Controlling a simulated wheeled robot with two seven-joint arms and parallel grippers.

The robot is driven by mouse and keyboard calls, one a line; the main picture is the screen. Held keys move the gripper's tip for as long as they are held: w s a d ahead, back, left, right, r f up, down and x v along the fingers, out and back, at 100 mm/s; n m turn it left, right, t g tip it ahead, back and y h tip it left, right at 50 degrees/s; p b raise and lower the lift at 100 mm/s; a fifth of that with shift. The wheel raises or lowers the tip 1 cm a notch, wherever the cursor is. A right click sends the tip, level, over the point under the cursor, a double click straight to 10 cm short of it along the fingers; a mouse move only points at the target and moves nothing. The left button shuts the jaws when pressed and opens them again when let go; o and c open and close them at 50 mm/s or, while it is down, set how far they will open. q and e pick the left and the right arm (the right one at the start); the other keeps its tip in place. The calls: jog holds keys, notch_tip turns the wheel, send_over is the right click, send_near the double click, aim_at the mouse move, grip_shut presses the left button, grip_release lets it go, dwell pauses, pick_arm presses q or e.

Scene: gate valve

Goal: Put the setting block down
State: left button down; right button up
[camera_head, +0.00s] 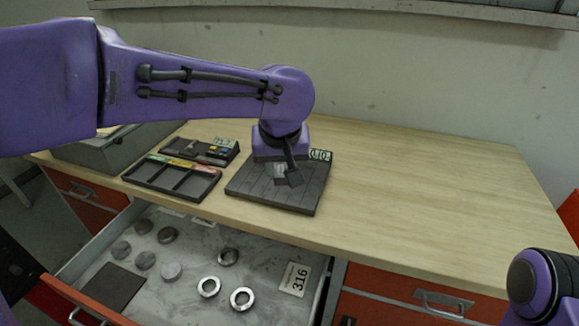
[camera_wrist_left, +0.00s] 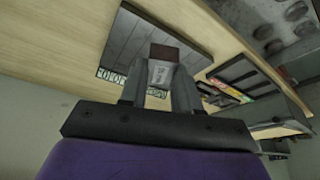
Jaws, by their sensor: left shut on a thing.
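My left gripper (camera_head: 288,175) points down over a dark grooved plate (camera_head: 250,187) on the bench. In the left wrist view the gripper (camera_wrist_left: 160,88) is shut on the setting block (camera_wrist_left: 161,74), a small grey block with a marking on its side and a dark brown end. In the head view only a small pale part of the block (camera_head: 279,171) shows beside the fingers. The plate also shows behind it in the left wrist view (camera_wrist_left: 130,42). I cannot tell whether the block touches the plate. My right gripper is out of view.
Below, an open drawer (camera_head: 188,244) holds several metal discs and rings. The bench (camera_head: 430,185) is clear on the right.

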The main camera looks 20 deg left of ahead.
pick_arm(q)
jog(key=shift+w+d+f+b, duration=0.1)
jog(key=shift+w+f+b, duration=0.35)
jog(key=shift+b, duration=0.75)
jog(key=w+p, duration=0.2)
jog(key=w, duration=0.1)
jog(key=p, duration=0.2)
send_over(297, 188)
notch_tip(297, 188, down, 8)
jog(key=shift+r, duration=0.1)
jog(key=shift+w+f, duration=0.15)
jog(key=shift+f, duration=0.2)
jog(key=f, duration=0.2)
jog(key=p, duration=0.1)
jog(key=shift+s+f, duration=0.25)
jog(key=shift+f, duration=0.15)
jog(key=shift+w+f, duration=0.15)
jog(key=c, duration=1.2)
grip_release()
jog(key=o, duration=0.4)
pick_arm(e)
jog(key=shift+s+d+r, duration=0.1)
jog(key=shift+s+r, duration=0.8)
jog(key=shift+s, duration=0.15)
